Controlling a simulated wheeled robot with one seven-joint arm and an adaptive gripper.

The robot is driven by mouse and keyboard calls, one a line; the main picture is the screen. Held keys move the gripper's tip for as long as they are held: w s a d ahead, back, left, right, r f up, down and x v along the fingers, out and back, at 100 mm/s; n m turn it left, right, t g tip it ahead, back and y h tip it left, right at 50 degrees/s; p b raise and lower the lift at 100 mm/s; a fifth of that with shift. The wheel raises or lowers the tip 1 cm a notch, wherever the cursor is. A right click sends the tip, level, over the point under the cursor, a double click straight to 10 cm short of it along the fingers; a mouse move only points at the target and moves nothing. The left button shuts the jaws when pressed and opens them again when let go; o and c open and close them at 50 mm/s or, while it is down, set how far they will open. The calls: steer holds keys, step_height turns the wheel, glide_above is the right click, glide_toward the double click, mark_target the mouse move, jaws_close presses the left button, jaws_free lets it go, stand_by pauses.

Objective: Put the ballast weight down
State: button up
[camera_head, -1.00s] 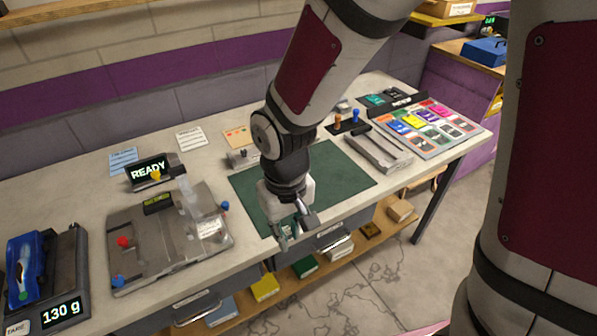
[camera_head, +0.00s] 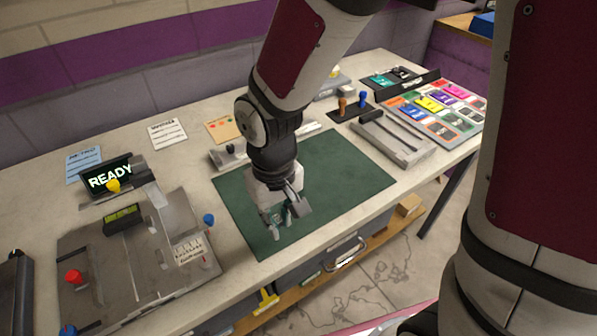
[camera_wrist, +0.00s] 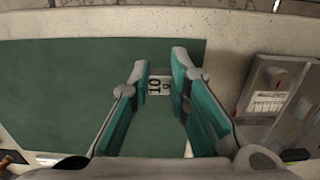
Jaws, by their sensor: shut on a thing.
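The ballast weight (camera_wrist: 160,86), a small pale block marked 10, sits between the teal-padded fingertips in the wrist view. My gripper (camera_wrist: 162,72) is shut on it. In the head view my gripper (camera_head: 276,222) points down over the left front part of the green mat (camera_head: 340,188). The weight cannot be made out there. The mat also shows below the fingers in the wrist view (camera_wrist: 60,90). I cannot tell how far the weight is above the mat.
A grey track device (camera_head: 130,270) with coloured knobs and a READY display (camera_head: 110,176) stands left of the mat. A grey tray (camera_head: 395,140) and a board of coloured cards (camera_head: 437,112) lie to the right. Most of the mat is clear.

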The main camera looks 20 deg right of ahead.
glide_above(313, 191)
steer(key=shift+f+p, duration=0.45)
steer(key=shift+f, duration=2.1)
steer(key=shift+f, duration=0.2)
steer(key=o, duration=0.7)
steer(key=shift+r, duration=0.1)
